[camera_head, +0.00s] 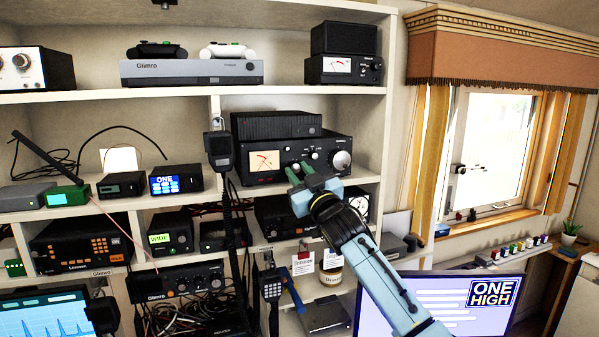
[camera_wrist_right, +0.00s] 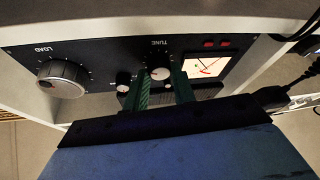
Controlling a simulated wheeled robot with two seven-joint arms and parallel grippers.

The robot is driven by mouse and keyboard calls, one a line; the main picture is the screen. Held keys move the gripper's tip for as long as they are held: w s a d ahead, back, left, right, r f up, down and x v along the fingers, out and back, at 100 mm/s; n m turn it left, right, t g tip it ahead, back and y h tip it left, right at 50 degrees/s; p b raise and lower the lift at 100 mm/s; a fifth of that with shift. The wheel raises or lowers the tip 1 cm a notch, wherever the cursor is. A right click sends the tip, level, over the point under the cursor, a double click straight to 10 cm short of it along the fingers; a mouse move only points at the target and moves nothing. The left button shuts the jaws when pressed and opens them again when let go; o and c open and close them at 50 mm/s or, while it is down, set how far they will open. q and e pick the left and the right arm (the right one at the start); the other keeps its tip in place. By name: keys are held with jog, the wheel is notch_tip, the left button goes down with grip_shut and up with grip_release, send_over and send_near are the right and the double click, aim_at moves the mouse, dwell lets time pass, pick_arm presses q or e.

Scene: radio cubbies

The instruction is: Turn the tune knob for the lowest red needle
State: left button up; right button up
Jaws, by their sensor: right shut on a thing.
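A black tuner with a lit meter (camera_head: 264,167) stands on the middle shelf. The tune knob (camera_head: 296,166) is right of the meter, and the large load knob (camera_head: 342,160) is farther right. My right gripper (camera_head: 299,172) has its green fingers shut on the tune knob, one on each side. In the right wrist view the picture is turned over: the tune knob (camera_wrist_right: 160,73) shows between the fingertips (camera_wrist_right: 161,88), beside the TUNE label. The meter (camera_wrist_right: 206,66) there shows a slanted red needle on a pale face. My left gripper is not in view.
Another black box sits on top of the tuner (camera_head: 276,124). A handset (camera_head: 219,150) with a coiled cord hangs left of the tuner. A monitor (camera_head: 470,300) reading "ONE HIGH" stands below right, behind my right arm. A smaller screen (camera_head: 163,184) reads "ONE".

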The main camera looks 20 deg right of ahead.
jog(key=o, duration=1)
jog(key=b+v, duration=0.3)
jog(key=v, duration=1)
jog(key=shift+s+b, duration=0.25)
jog(key=shift+b, duration=0.1)
